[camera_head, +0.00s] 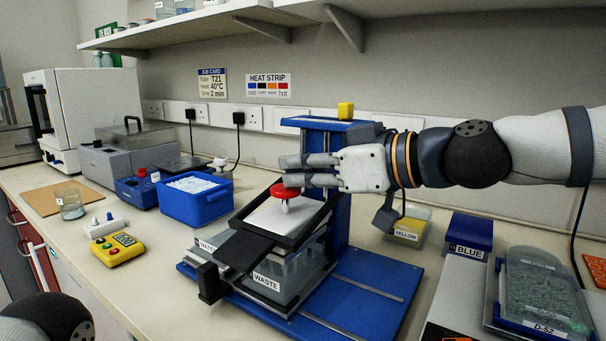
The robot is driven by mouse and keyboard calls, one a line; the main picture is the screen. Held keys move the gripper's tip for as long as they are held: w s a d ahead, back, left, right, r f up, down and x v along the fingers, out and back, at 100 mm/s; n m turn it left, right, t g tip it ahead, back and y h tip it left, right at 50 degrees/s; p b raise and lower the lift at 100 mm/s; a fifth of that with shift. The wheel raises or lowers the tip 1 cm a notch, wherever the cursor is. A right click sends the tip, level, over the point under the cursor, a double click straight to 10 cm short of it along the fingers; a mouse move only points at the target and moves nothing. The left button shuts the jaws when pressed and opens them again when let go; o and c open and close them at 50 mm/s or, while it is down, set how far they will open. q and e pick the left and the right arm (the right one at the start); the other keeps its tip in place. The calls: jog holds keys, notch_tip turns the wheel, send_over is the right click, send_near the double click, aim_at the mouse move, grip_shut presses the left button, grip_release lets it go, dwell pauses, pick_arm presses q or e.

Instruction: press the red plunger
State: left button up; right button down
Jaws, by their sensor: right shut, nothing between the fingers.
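The red plunger (284,191) is a red round cap on a short pale stem, on the white top plate of the pipette head in the blue-framed pipette stand (343,213). My right gripper (282,171) comes in from the right, with its fingers pointing left. Its fingers are shut and empty, just above the red cap, and the lower finger overlaps the cap's top edge. I cannot tell whether it touches the cap. Part of my left arm shows at the bottom left, but its gripper is not in view.
A clear box labelled WASTE (285,277) sits under the pipette head. A blue tub (196,201) stands to the left, near a yellow timer (117,248) and a glass beaker (70,206). Boxes labelled YELLOW (408,229) and BLUE (469,236) stand to the right. A shelf (205,22) hangs above.

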jog(key=d+r, duration=0.1)
jog(key=s+d+r, duration=0.1)
jog(key=r, duration=0.1)
jog(key=shift+s+d+r+p, duration=0.1)
jog(key=shift+d+p, duration=0.2)
jog(key=shift+d, duration=0.1)
pick_arm(q)
jog(key=shift+t, duration=0.6)
jog(key=w+r, duration=0.2)
jog(key=w, duration=0.1)
jog(key=shift+w+d+r+p, duration=0.3)
jog(key=shift+r+p, duration=0.1)
pick_arm(e)
jog(key=v, duration=0.7)
jog(key=shift+s+f, duration=0.3)
jog(key=shift+a, duration=0.15)
